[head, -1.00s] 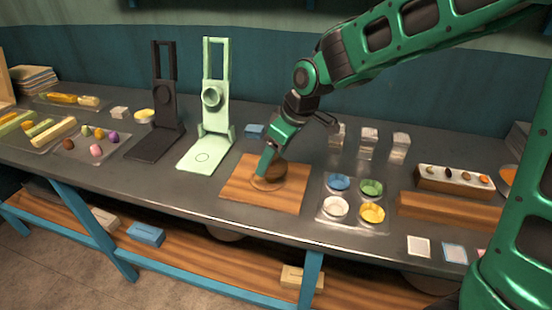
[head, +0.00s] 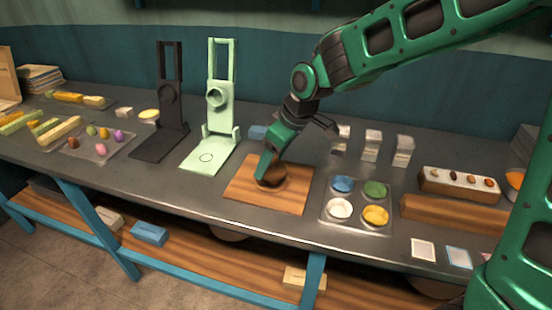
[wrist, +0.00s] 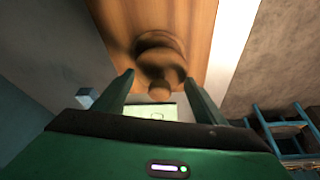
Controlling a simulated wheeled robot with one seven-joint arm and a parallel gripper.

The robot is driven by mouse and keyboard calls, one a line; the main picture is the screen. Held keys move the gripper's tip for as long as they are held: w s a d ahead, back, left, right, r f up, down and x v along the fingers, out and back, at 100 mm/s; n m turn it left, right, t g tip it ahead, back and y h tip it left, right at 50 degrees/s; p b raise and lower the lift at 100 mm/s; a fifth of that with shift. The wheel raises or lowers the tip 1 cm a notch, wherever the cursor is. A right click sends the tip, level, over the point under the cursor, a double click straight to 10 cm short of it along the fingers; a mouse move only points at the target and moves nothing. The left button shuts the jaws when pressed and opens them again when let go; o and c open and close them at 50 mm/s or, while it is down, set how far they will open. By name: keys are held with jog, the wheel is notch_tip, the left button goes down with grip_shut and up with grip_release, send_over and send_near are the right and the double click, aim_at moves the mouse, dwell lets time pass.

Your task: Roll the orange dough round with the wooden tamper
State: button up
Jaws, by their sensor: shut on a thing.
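The brown wooden tamper (head: 273,179) stands on the wooden board (head: 297,197) in the head view. My gripper (head: 269,170) reaches down to it from above and is shut on it. In the wrist view, the tamper (wrist: 160,58) shows between the fingers of my gripper (wrist: 160,88), with its round knob towards me and its wider base on the board (wrist: 198,20). I cannot make out the orange dough; the tamper and fingers hide the spot under the base.
A pale green press (head: 212,140) and a black press (head: 165,130) stand left of the board. A tray of coloured cups (head: 327,215) lies close on the right. Small stacks (head: 370,147) stand behind. The table's front edge is near the board.

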jog(key=shift+s+d+f, duration=0.1)
jog(key=shift+s+d, duration=0.1)
jog(key=shift+s, duration=0.05)
jog(key=shift+d, duration=0.3)
jog(key=shift+w+d, duration=0.2)
jog(key=shift+w, duration=0.1)
jog(key=shift+w, duration=0.25)
jog(key=shift+w+a, duration=0.2)
jog(key=shift+a, duration=0.1)
jog(key=shift+r, duration=0.25)
jog(key=shift+r, duration=3.9)
